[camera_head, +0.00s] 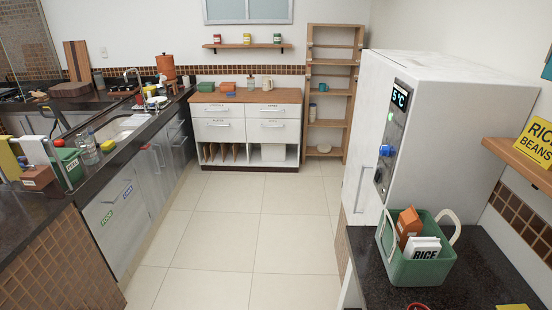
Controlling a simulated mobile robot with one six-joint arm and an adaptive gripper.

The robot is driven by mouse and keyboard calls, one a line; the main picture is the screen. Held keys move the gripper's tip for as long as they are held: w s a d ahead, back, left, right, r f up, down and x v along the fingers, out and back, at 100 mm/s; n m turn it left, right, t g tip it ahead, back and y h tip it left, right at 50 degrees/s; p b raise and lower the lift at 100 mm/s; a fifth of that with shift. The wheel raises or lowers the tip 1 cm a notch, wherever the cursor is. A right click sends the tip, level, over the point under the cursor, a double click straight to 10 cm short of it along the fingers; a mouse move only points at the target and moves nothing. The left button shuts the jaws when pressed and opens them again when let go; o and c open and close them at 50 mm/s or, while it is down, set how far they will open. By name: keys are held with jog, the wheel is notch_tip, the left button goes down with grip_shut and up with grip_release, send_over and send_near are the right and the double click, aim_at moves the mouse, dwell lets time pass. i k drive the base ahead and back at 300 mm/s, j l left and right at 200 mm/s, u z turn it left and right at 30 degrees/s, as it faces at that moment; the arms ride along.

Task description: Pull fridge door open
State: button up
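The white fridge (450,90) stands at the right, against the wall. Its front faces left and shows at a steep angle. A dark control panel with a lit "5°C" display (400,97) and a blue knob (387,150) is on this front. A pale upright bar that looks like the door handle (361,188) is near the front's far edge. The door looks shut, with no gap visible. The lower part of the front is hidden behind the near counter and green basket. My gripper is not in view.
A dark counter (470,285) at the near right holds a green basket (425,268) with boxes. Open tiled floor (235,230) lies left of the fridge. A long counter with a sink runs along the left. Drawers (245,130) and a wooden shelf (333,92) stand behind.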

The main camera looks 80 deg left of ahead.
aim_at(377, 74)
jog(key=u, duration=2.2)
jog(key=i+j+z, duration=0.2)
jog(key=i+j, duration=0.3)
jog(key=i, duration=0.2)
jog(key=i+j+z, duration=0.15)
jog(key=i+j, duration=0.45)
jog(key=i+j+z, duration=0.2)
jog(key=i+j, duration=0.45)
jog(key=i+j+z, duration=0.2)
jog(key=i+j, duration=0.45)
jog(key=j, duration=0.15)
